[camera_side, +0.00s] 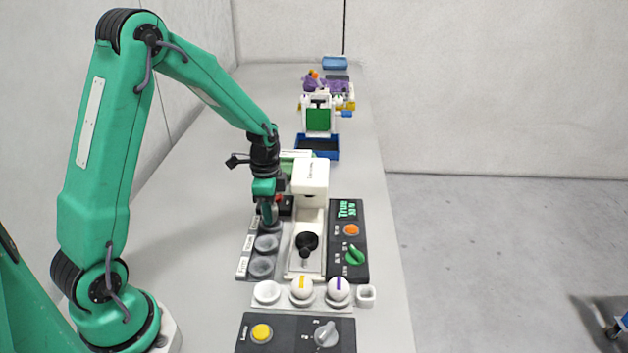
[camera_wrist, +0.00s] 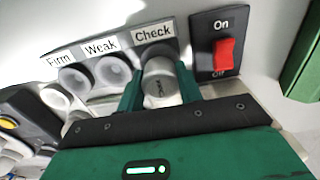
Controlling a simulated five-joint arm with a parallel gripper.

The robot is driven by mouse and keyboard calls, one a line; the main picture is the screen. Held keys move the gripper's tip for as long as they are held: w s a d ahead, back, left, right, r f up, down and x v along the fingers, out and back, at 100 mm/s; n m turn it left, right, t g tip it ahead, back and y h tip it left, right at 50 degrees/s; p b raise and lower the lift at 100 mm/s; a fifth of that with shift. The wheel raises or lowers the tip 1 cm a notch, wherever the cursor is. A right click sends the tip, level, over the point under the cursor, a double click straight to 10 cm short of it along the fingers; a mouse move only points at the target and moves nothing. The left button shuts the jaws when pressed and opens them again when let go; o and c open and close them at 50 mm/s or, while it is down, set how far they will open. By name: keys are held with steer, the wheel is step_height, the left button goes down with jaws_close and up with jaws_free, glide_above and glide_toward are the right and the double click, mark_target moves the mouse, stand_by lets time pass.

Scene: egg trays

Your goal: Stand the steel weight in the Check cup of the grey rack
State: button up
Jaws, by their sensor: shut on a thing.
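The grey rack (camera_side: 243,268) stands left of the white machine in the side view. The wrist view shows its labels Firm, Weak and Check, with the empty Weak cup (camera_wrist: 113,71) beside the Check cup (camera_wrist: 155,49). My gripper (camera_wrist: 160,88) is shut on the steel weight (camera_wrist: 159,77), a short grey cylinder with a marked top. The weight is at the Check cup and covers most of it. I cannot tell whether its base touches the cup floor. In the side view my gripper (camera_side: 268,221) points down over the rack's far end and hides the weight.
A red On/Off switch (camera_wrist: 223,54) sits close right of the Check cup in the wrist view. The white machine (camera_side: 311,180) and a dark control panel (camera_side: 348,240) stand right of the rack. The table left of the rack is clear.

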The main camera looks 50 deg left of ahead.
steer(key=shift+f, duration=0.55)
stand_by(1.1)
stand_by(0.3)
steer(key=o, duration=1.2)
steer(key=shift+c, duration=0.2)
steer(key=shift+r, duration=0.15)
steer(key=shift+r, duration=3.75)
step_height(320, 180, up, 6)
steer(key=shift+r, duration=0.2)
